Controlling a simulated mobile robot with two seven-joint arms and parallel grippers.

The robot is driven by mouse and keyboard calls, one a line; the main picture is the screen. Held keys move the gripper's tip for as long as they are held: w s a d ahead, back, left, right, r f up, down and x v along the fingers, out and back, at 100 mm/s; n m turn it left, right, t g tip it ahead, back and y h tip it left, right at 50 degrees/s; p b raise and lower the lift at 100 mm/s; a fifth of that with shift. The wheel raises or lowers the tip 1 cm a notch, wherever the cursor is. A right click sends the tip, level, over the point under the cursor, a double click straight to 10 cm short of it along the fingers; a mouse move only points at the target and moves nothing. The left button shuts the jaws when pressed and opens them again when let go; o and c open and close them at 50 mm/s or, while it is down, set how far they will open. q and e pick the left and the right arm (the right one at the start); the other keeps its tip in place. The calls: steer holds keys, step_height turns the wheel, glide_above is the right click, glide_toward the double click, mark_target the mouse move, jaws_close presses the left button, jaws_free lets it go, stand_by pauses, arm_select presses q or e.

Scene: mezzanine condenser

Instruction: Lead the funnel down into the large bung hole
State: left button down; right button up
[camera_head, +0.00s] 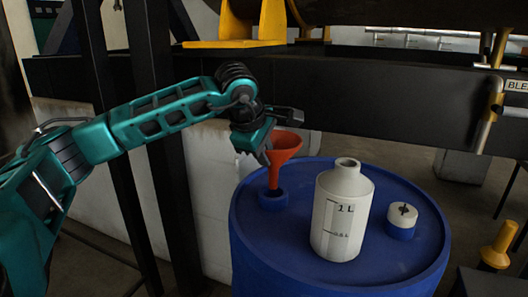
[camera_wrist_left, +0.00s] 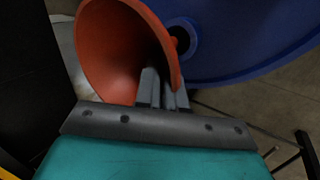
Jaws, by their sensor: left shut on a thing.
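The orange-red funnel (camera_head: 286,145) is held over the blue drum (camera_head: 300,262), its spout pointing down. The large bung hole is in a raised blue collar (camera_head: 273,199) at the drum top's left. The spout's lower end meets the collar's opening in the head view; I cannot tell how far it is inside. My left gripper (camera_head: 266,153) is shut on the funnel's rim. In the left wrist view, the funnel (camera_wrist_left: 112,50) is tilted towards the camera beside the gripper fingers (camera_wrist_left: 164,90), and the dark hole with its blue collar (camera_wrist_left: 187,38) shows partly behind the rim.
A smaller blue neck with a white cap (camera_head: 403,213) is at the drum's right. A dark beam (camera_head: 390,108) runs behind, and a dark post (camera_head: 165,140) stands behind my left arm.

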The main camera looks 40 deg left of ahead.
arm_select(q)
steer(key=shift+f+b, duration=2.8)
steer(key=shift+f, duration=1.15)
steer(key=c, duration=1.1)
jaws_free()
steer(key=shift+c, duration=0.2)
steer(key=p+v, duration=0.2)
steer(key=v, duration=1)
steer(key=shift+s+r+p, duration=0.2)
steer(key=shift+r+p, duration=0.1)
